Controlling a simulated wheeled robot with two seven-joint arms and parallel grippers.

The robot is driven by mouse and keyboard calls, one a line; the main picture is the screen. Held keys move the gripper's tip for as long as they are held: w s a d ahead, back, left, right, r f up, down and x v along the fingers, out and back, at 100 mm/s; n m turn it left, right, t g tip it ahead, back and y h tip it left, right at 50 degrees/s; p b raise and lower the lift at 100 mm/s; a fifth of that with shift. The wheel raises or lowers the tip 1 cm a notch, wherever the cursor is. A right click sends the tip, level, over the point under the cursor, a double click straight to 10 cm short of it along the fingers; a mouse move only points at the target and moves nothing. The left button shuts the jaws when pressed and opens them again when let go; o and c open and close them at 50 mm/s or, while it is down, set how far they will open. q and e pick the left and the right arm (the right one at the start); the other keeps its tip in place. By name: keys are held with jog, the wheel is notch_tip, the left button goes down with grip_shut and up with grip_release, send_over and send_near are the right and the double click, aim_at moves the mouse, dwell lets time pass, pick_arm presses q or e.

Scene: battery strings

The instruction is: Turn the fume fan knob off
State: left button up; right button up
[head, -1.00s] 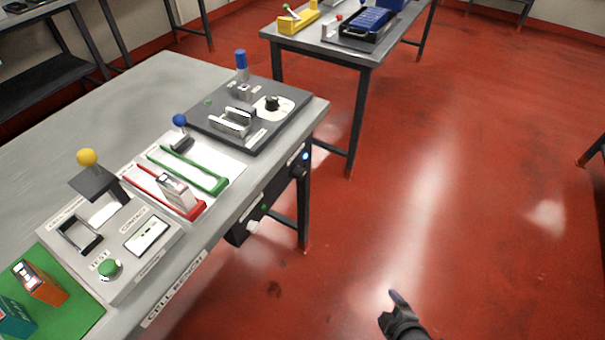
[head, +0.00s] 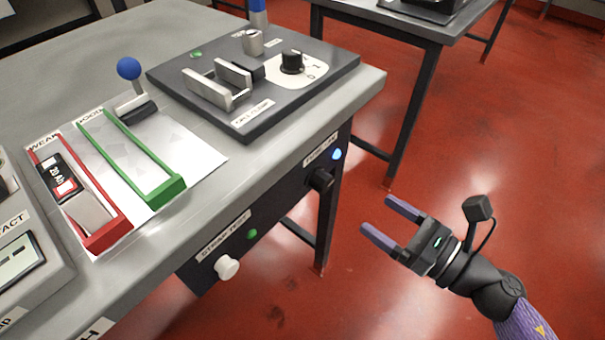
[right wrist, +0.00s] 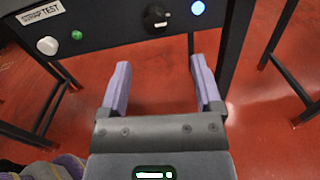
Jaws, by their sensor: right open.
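The fume fan knob (head: 320,180) is a black knob on the dark front panel under the bench edge, below a partly readable label. A lit blue lamp (head: 337,154) is beside it. In the right wrist view the black knob (right wrist: 156,17) is ahead, above and between the fingers, with the blue lamp (right wrist: 198,8) to its right. My right gripper (head: 383,221) is open and empty, in front of and to the right of the panel, apart from the knob. My left gripper is not in view.
A white knob (head: 227,267) and green lamp (head: 253,234) sit further left on the same panel. The bench top carries a dark clamp plate (head: 300,95) and red and green trays. A second table (head: 400,25) stands behind. Open red floor lies to the right.

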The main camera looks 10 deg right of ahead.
aim_at(328, 186)
jog(key=shift+n, duration=0.5)
jog(key=x, duration=0.9)
jog(key=shift+a+p, duration=0.4)
jog(key=shift+w+a+f, duration=0.1)
jog(key=shift+w+a, duration=0.3)
grip_shut()
